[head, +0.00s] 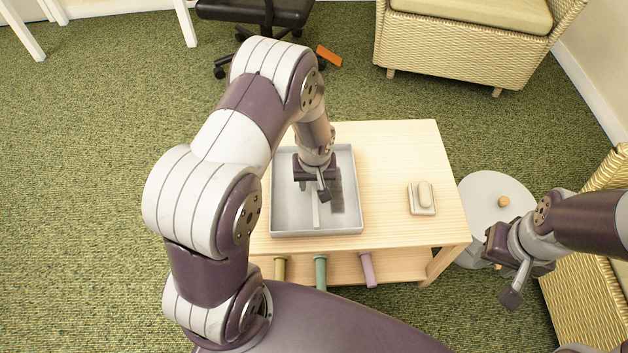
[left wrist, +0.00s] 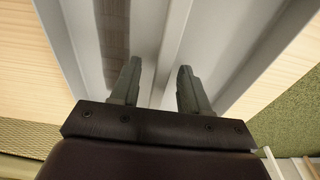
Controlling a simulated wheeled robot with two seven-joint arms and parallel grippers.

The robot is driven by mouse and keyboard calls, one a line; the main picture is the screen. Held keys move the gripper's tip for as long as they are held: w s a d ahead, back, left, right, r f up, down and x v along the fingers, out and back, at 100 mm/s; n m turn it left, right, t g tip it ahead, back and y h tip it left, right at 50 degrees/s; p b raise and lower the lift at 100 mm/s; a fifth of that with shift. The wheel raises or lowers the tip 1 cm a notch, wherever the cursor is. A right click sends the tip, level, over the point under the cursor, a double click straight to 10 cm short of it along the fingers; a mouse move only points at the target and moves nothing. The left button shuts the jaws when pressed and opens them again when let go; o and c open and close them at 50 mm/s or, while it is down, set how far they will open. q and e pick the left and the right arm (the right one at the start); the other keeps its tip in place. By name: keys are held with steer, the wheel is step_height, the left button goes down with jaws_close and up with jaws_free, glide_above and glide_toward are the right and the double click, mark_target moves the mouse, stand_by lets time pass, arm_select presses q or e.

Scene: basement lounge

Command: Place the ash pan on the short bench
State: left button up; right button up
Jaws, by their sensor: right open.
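The grey ash pan (head: 356,215) is a shallow square tray with a raised ridge along its middle. It lies flat on the left part of a low light-wood bench (head: 395,150), likely the short bench. My left gripper (head: 322,190) points down inside the pan, over the ridge. In the left wrist view, its two fingers (left wrist: 158,88) are apart, with the ridge (left wrist: 172,60) between them and gaps showing. Whether the fingertips touch the pan is hidden. My right gripper (head: 507,275) is open and empty, right of the bench, near a round grey stool.
A small soap-like block on a dish (head: 422,198) sits on the bench's right side. Several coloured rolls (head: 320,272) lie on the lower shelf. The round stool (head: 490,195) bears a small wooden knob. Wicker seats (head: 465,45) stand behind and right. Green carpet is open at left.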

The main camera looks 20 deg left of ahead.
mark_target(314, 187)
arm_select(q)
step_height(314, 187, up, 12)
steer(key=s+p, duration=0.1)
steer(key=p, duration=0.5)
steer(key=s+d+r+m, duration=0.2)
steer(key=s+r+m, duration=0.3)
steer(key=s+r, duration=0.6)
steer(key=shift+s+d+h, duration=0.15)
steer(key=shift+s+h, duration=0.15)
steer(key=shift+s, duration=0.25)
steer(key=shift+r, duration=0.15)
